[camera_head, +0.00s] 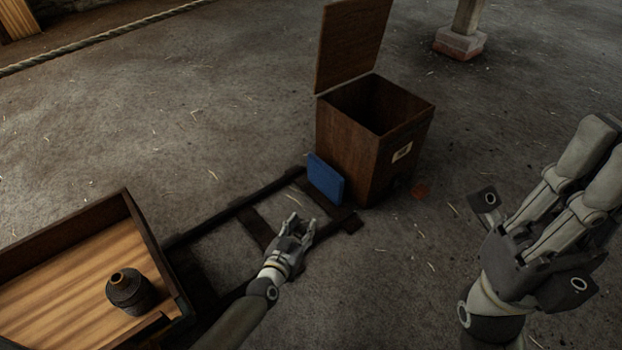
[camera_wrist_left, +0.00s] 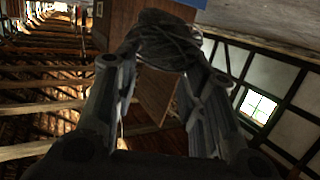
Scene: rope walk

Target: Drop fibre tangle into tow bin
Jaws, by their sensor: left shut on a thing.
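The tow bin (camera_head: 345,150) is a dark wooden box with its lid raised, a pale label on its side and a dark, open inside. My left gripper (camera_head: 298,220) is in front of the bin, to the lower left of it, and not over its opening. In the left wrist view it is shut on the fibre tangle (camera_wrist_left: 168,42), a dark, rounded bundle of strands between the fingertips. I cannot make out the tangle in the head view. My right gripper (camera_head: 603,150) is at the right, away from the bin; its fingers lie close together and its opening is unclear.
A blue flat block (camera_head: 326,179) stands against the bin's front. A wooden tray or bench (camera_head: 60,285) with a dark bottle (camera_head: 130,291) is at the lower left. A dark frame (camera_head: 240,203) runs toward the bin. A post base (camera_head: 459,43) stands behind; floor right of the bin is mostly clear.

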